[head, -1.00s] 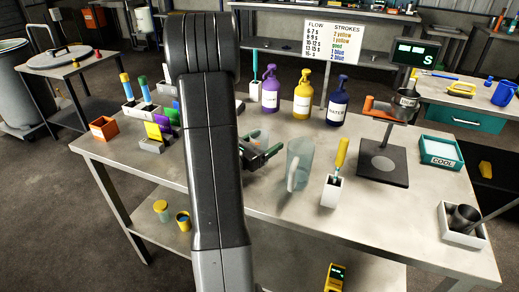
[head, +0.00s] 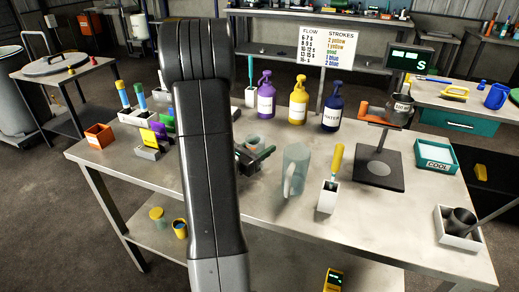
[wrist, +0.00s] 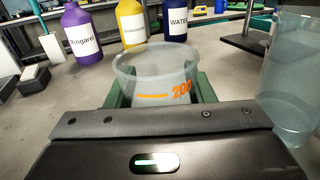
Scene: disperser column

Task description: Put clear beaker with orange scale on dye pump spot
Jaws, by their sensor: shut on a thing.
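The clear beaker with orange scale (wrist: 155,75) is upright between the green fingers of my gripper (wrist: 153,92) in the wrist view; its orange "200" mark faces the camera. In the head view the beaker (head: 253,141) shows just behind my gripper (head: 254,158), over the middle of the bench. My gripper is shut on it. Whether its base touches the bench cannot be told. Three pump bottles stand behind it: purple (head: 265,101), yellow (head: 298,104) and blue, labelled WATER (head: 332,109). I cannot make out a marked dye pump spot.
A large clear jug (head: 295,170) stands close to the right of my gripper, also in the wrist view (wrist: 295,85). Beside it is a white holder (head: 328,196) with a yellow-handled tool. A dark stand (head: 378,170) is farther right. Bench surface before the bottles looks clear.

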